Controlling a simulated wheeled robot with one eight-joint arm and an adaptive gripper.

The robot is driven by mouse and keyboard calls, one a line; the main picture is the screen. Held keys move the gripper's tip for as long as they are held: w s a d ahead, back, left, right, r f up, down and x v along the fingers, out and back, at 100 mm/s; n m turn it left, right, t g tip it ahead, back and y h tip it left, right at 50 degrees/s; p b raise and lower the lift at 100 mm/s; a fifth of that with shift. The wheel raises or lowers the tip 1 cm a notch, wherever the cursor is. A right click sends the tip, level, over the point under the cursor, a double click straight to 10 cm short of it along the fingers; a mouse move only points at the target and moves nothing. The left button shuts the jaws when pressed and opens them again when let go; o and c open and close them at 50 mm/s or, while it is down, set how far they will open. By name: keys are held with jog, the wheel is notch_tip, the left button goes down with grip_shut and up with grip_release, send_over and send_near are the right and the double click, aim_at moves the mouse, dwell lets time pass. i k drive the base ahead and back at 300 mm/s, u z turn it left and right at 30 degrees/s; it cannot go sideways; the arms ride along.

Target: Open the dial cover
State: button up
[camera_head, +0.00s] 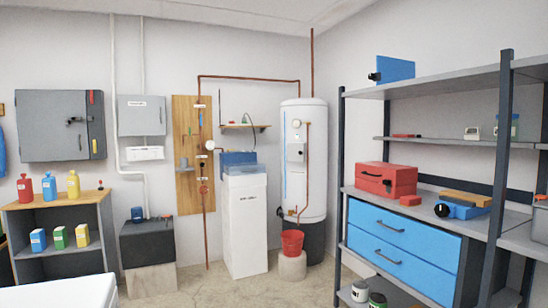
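I cannot tell for sure which part is the dial cover. A tall white water heater (303,190) stands at the back, with a small round dial (296,124) near its top and a grey panel (296,152) below the dial. Another round gauge (210,145) sits on the copper pipe in front of a wooden board (184,190). At this size I cannot make out any cover or whether one is open or shut. My gripper is not in view.
A white softener cabinet (246,225) and a red bucket (292,243) on a stand are beside the heater. A metal shelf rack (500,170) with blue drawers (390,228) fills the right. A bottle shelf (60,206) stands left. The middle floor (230,290) is clear.

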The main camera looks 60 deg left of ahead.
aim_at(296, 152)
jog(key=u, duration=2.25)
jog(key=i, duration=0.7)
jog(key=u, duration=0.55)
jog(key=i, duration=2.95)
jog(key=z, duration=0.2)
